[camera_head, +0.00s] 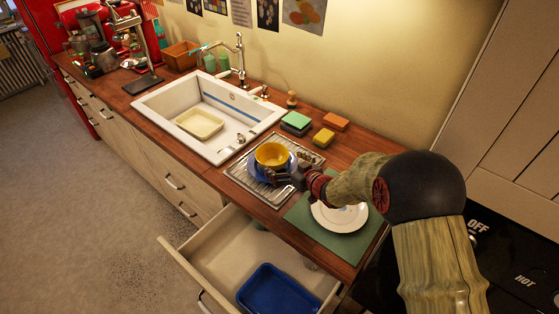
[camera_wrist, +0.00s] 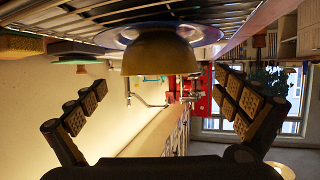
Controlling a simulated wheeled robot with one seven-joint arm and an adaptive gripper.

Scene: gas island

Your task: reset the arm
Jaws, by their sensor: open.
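My gripper (camera_head: 287,179) is at the dish rack on the wooden counter, just to the right of a yellow bowl (camera_head: 272,153). The yellow bowl sits on a blue dish (camera_head: 258,168) on the metal rack (camera_head: 247,180). In the wrist view, which is upside down, my gripper (camera_wrist: 162,112) has its two fingers spread wide. The yellow bowl (camera_wrist: 160,52) shows between and ahead of the fingers, with no finger seen touching it. My arm reaches in from the right, over the green mat.
A white plate (camera_head: 339,217) lies on the green mat (camera_head: 313,232) below my arm. An open drawer (camera_head: 222,251) holding a blue tray (camera_head: 275,291) juts out below the counter. The sink (camera_head: 209,113), tall faucet (camera_head: 240,62) and sponges (camera_head: 323,137) are further back. The stove is at the right.

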